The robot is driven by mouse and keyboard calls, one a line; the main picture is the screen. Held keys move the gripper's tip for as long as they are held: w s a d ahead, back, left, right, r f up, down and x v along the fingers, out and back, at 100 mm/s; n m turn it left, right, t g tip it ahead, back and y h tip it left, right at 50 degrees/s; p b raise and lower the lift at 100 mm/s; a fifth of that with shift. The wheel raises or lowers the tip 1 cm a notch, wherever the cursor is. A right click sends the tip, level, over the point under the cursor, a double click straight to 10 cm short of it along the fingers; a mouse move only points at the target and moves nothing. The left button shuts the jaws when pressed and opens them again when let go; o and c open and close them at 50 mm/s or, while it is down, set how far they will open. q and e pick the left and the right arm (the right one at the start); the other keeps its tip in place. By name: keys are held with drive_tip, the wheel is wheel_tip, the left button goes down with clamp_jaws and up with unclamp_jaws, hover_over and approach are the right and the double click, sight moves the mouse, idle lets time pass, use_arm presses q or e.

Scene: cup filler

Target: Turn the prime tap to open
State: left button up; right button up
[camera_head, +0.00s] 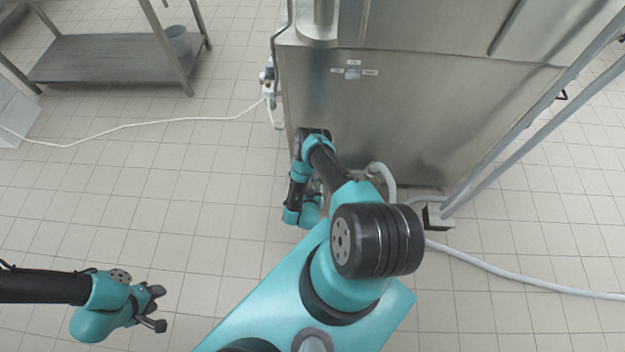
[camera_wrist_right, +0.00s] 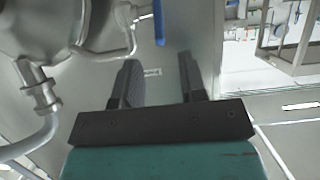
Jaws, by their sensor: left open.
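A blue lever (camera_wrist_right: 159,22), which looks like the tap's handle, shows at the top of the right wrist view. It points down, beside a pale curved pipe (camera_wrist_right: 130,40). My right gripper (camera_wrist_right: 158,60) has its two fingers apart with nothing held between them. The lever lies beyond the fingertips, roughly in line with the gap, and appears apart from them. In the head view my right arm hides this gripper and the lever. My left gripper (camera_head: 158,308) is open and empty above the floor at the lower left.
A grey hose (camera_head: 500,272) runs over the floor. A white cable (camera_head: 150,122) crosses to the machine's left side. A steel table (camera_head: 100,55) stands back left. The left floor is mostly clear.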

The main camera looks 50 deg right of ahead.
drive_tip(key=x, duration=0.8)
drive_tip(key=shift+a, duration=0.1)
drive_tip(key=shift+c, duration=0.3)
clamp_jaws()
